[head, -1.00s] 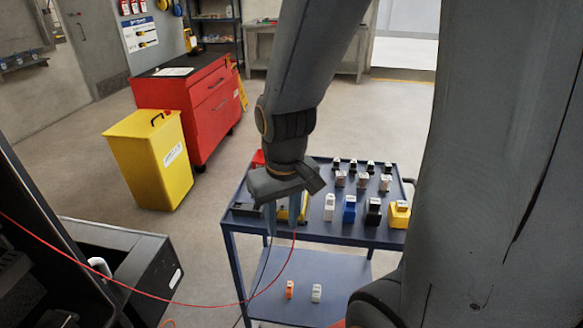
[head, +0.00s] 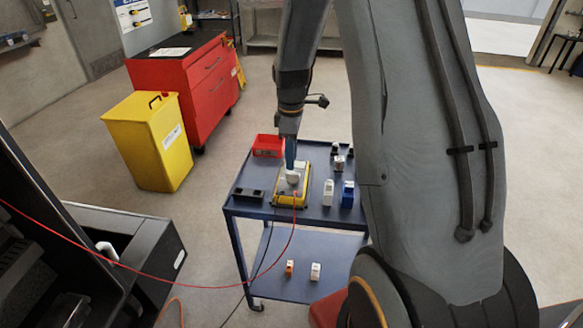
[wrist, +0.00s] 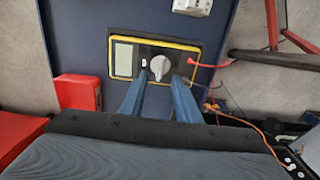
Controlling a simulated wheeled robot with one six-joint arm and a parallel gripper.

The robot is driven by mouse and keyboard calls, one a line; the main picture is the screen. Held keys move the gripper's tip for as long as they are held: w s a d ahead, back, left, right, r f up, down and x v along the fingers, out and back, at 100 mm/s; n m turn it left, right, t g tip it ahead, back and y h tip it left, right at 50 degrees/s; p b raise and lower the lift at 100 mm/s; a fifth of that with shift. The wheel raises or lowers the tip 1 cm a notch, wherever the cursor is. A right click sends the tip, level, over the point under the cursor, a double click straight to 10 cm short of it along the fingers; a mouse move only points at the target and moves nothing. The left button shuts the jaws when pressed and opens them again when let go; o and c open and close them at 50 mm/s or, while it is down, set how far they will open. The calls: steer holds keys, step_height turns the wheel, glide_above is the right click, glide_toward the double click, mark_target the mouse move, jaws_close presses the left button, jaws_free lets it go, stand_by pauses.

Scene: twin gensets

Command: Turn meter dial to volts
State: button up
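The meter (head: 281,198) is a yellow-edged box lying on the blue cart's top. In the wrist view the meter (wrist: 150,78) shows a grey display (wrist: 123,58) at its left and a large pale dial (wrist: 160,64) near its middle. The dial also shows in the head view (head: 292,177). My gripper (wrist: 160,76) is open, its two blue fingers pointing at the meter with the dial between and just beyond their tips. I cannot tell whether the fingers touch it. In the head view my gripper (head: 291,166) is right above the dial.
A red bin (head: 268,146) and a black block (head: 248,193) sit beside the meter. White (head: 328,192) and blue (head: 348,194) parts stand to its right. A red lead (head: 291,235) runs from the meter leftward. A yellow bin (head: 150,140) and red cabinet (head: 190,90) stand behind.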

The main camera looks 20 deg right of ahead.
mark_target(291, 173)
steer(key=shift+f+p, duration=0.6)
steer(key=shift+f, duration=2.05)
jaws_close()
